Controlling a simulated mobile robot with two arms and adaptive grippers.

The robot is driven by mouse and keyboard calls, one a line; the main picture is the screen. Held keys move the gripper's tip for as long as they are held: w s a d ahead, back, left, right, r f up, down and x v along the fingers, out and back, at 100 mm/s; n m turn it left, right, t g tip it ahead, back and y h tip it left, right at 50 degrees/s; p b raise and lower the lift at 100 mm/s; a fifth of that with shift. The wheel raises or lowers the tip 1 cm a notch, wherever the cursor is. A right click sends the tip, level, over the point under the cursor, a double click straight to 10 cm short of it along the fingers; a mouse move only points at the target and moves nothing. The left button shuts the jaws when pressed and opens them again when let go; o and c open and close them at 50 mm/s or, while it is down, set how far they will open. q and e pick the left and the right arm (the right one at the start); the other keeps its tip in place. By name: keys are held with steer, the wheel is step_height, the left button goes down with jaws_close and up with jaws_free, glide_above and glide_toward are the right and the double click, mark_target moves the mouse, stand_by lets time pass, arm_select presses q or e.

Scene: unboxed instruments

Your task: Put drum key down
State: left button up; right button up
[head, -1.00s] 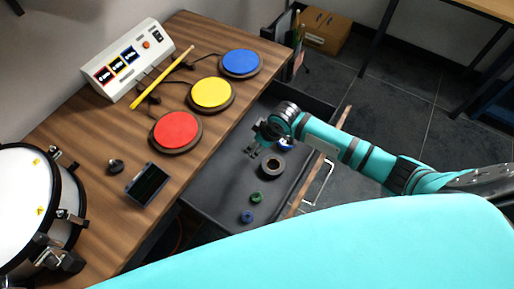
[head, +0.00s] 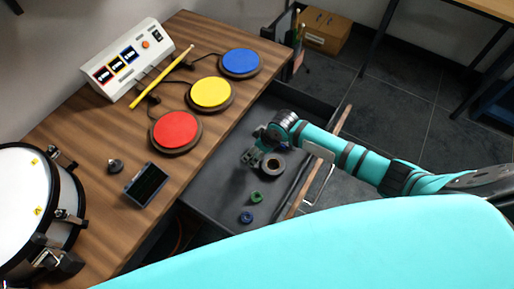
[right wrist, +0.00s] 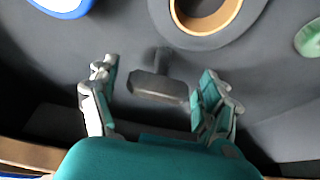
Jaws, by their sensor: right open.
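The drum key (right wrist: 158,87) is a dark grey T-shaped piece in the right wrist view. It shows between and just beyond the spread fingers of my right gripper (right wrist: 157,78), with a gap on both sides. It seems to lie on the dark drawer floor, though its exact height is hard to tell. In the head view my right gripper (head: 256,158) is low inside the open drawer (head: 215,195), beside a roll of tape; the key cannot be made out there. My left gripper is not in view.
The tape roll (head: 273,166), a green ring (head: 257,197) and a blue ring (head: 246,217) lie in the drawer. The desk (head: 105,210) beside it holds coloured pads, a control box and a drum. The drawer's near left floor is free.

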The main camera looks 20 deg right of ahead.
steer(key=shift+r, duration=0.2)
steer(key=p+v, duration=0.2)
steer(key=v, duration=1)
steer(key=shift+f, duration=0.1)
